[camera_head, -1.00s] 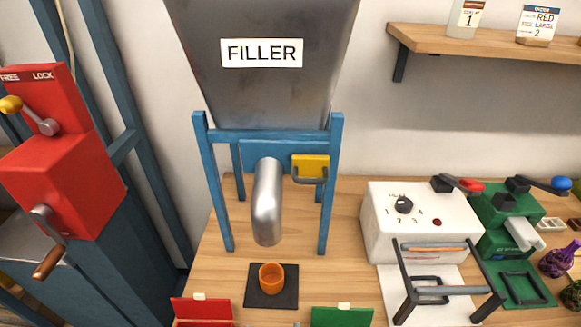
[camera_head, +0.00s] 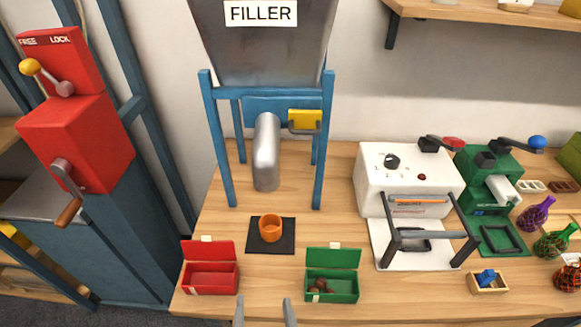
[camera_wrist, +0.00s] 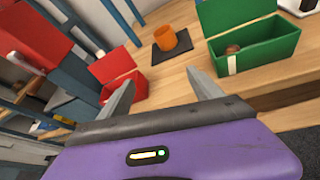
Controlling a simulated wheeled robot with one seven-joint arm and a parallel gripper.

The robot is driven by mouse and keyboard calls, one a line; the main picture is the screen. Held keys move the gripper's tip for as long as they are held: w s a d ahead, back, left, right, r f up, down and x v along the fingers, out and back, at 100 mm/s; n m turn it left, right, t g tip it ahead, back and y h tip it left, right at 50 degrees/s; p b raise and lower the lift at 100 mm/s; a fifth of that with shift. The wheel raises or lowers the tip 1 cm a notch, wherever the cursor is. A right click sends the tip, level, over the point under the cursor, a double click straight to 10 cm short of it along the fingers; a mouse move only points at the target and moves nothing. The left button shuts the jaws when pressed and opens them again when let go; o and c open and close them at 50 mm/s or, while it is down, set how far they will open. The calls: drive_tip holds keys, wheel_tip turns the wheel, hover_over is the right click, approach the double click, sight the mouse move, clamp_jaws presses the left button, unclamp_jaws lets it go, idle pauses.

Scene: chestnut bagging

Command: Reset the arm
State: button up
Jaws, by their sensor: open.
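My gripper (camera_head: 265,312) shows at the bottom edge of the head view, its two fingers apart with nothing between them. In the wrist view my gripper (camera_wrist: 165,92) is open and empty, in front of the table edge. Its fingertips point toward the red box (camera_head: 210,278) and the green box (camera_head: 345,290). The red box, lid up, looks empty and also shows in the wrist view (camera_wrist: 125,85). The green box, lid up, has a few brown chestnuts (camera_head: 320,286) inside; it also shows in the wrist view (camera_wrist: 265,45).
An orange cup (camera_head: 270,229) stands on a dark mat (camera_head: 287,246) under the filler spout (camera_head: 266,160). A white machine (camera_head: 400,180) and a green machine (camera_head: 490,175) stand at right, near several net bags (camera_head: 535,213). A red lever box (camera_head: 72,140) is at left.

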drive_tip(key=s+d+r+m+h, duration=0.1)
drive_tip(key=s+d+r+m, duration=0.2)
drive_tip(key=s+d+m, duration=0.8)
drive_tip(key=s+d+r+m+t+h, duration=0.1)
drive_tip(key=s+d+r+m, duration=0.3)
drive_tip(key=s+d+m, duration=0.7)
drive_tip(key=d+m, duration=0.3)
drive_tip(key=m, duration=0.9)
drive_tip(key=shift+r, duration=0.3)
